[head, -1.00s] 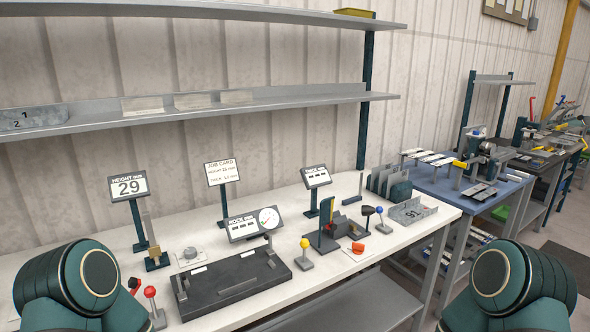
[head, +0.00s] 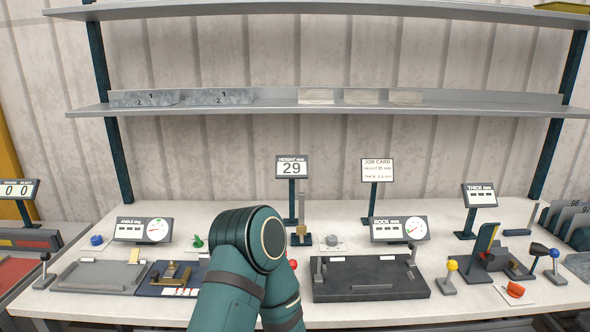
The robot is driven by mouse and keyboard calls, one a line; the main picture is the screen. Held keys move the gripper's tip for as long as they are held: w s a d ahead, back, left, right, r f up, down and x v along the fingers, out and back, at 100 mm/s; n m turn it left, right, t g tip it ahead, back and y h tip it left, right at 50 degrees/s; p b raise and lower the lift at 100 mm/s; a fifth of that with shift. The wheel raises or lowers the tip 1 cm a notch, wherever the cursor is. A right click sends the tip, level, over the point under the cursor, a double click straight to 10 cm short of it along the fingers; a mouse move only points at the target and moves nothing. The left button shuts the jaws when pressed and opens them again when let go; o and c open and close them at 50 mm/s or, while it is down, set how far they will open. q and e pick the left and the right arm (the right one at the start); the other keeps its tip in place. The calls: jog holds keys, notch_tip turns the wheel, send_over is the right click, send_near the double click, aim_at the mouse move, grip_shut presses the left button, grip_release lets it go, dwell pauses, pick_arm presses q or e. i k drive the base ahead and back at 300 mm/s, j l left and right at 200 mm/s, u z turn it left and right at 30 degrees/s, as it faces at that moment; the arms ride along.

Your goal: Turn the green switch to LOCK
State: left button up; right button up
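The green switch (head: 198,241) is a small green knob on the white bench, left of the middle, between the angle gauge panel and my arm. It is small here, so which way it points and any LOCK label cannot be read. A teal link of my own arm stands in front of the bench just right of the switch and covers part of the bench there. Neither of my grippers shows in the head view.
A blue knob (head: 96,240) and the angle display (head: 143,230) stand left of the switch. A dark blue plate with brass parts (head: 172,279) lies in front of it. The height display (head: 291,167) and a black fixture (head: 368,278) are to the right. A shelf (head: 270,107) hangs above.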

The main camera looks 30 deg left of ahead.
aim_at(198, 243)
jog(key=u, duration=1.7)
jog(key=z, duration=0.4)
jog(key=j+z, duration=0.75)
jog(key=z, duration=0.2)
jog(key=k+j+z, duration=0.1)
jog(key=j, duration=0.2)
jog(key=k+j+z, duration=0.1)
jog(key=j, duration=0.2)
jog(key=k+j+z, duration=0.15)
jog(key=j, duration=0.15)
